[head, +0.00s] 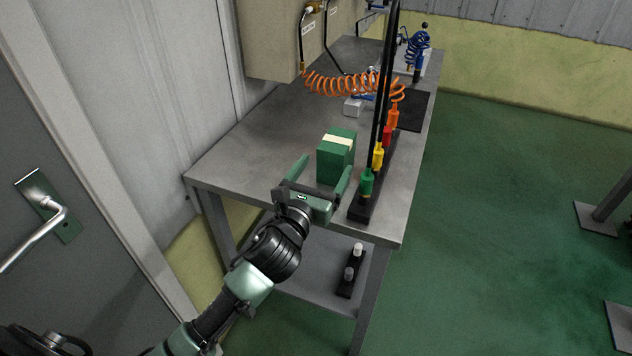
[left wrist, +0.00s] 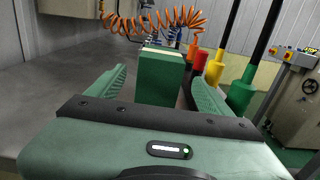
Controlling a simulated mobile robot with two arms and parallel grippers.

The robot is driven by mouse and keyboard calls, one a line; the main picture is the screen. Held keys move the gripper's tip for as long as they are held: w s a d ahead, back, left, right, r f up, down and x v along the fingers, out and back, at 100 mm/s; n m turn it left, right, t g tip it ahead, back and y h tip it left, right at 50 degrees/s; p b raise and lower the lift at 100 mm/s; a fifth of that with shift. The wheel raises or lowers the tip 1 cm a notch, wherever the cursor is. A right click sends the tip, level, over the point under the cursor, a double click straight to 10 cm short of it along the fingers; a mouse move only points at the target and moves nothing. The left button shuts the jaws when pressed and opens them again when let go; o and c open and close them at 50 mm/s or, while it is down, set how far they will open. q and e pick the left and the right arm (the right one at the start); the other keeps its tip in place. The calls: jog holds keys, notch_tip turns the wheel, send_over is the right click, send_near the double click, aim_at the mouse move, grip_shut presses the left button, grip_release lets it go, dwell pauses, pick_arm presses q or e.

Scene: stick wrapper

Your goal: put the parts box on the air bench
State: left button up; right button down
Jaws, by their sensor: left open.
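The parts box (head: 335,158) is a green block with a cream band over its top. It stands upright on the grey metal bench (head: 240,148), near the front edge. My left gripper (head: 322,172) is open, with its two green fingers on either side of the box's near end. In the left wrist view the box (left wrist: 160,78) stands between and a little beyond the fingertips (left wrist: 158,80), with gaps visible at both sides. The box's underside is hidden. My right gripper is not in view.
A black rack (head: 362,208) with green, yellow, red and orange-handled tools stands close right of the gripper. An orange coiled hose (head: 345,86) hangs behind the box. A dark mat (head: 413,110) lies farther back. The bench's left part is clear.

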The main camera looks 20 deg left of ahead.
pick_arm(q)
jog(key=s, duration=0.5)
jog(key=shift+s, duration=0.1)
